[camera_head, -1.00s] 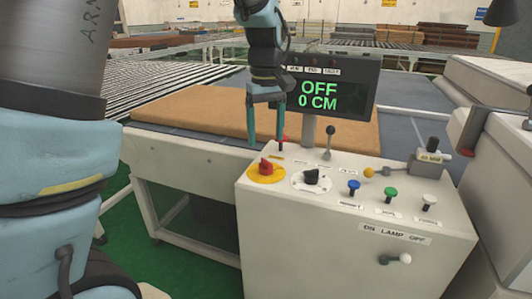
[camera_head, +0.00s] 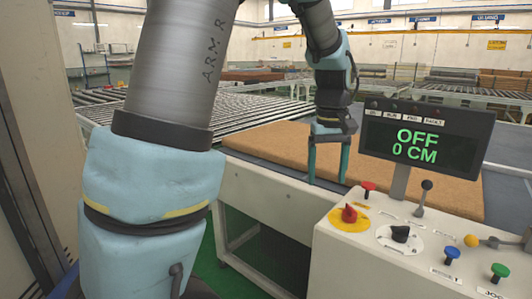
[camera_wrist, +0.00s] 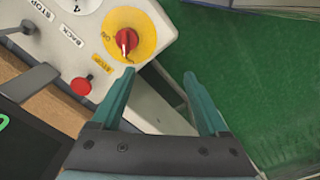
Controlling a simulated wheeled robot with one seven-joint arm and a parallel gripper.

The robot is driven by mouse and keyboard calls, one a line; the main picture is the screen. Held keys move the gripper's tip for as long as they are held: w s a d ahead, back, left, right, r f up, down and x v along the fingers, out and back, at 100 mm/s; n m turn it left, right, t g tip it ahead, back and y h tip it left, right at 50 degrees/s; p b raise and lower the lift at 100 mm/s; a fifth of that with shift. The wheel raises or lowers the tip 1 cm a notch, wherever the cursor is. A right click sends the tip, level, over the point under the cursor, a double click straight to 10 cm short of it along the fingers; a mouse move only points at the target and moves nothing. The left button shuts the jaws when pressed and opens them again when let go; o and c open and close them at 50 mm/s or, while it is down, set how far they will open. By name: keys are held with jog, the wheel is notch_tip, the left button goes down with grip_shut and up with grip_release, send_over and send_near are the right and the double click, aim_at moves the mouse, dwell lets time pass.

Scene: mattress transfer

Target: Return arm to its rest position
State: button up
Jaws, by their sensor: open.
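My gripper (camera_head: 327,180) hangs from my arm, pointing down, with its two teal fingers apart and nothing between them. In the head view it is left of the control panel (camera_head: 325,262), in front of the brown mattress (camera_head: 275,143). In the wrist view the fingers of my gripper (camera_wrist: 160,78) are spread, with the panel's edge and green floor beyond them.
The display (camera_head: 425,142) reads OFF and 0 CM. The panel carries a red button (camera_head: 368,188), a black knob (camera_head: 400,234), a lever (camera_head: 424,195), and blue (camera_head: 452,254) and green (camera_head: 500,272) buttons. Roller conveyors (camera_head: 265,105) lie behind. Green floor (camera_wrist: 255,85) is open beside the panel.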

jog(key=s+a+f, duration=0.2)
jog(key=a, duration=0.6)
jog(key=s+a+f+m+t, duration=0.1)
jog(key=s+a+f, duration=0.1)
jog(key=a, duration=0.6)
jog(key=s+a+f, duration=0.2)
jog(key=a+f, duration=0.1)
jog(key=a, duration=0.5)
jog(key=shift+f+m, duration=0.3)
jog(key=shift+f, duration=0.1)
jog(key=shift+w, duration=0.1)
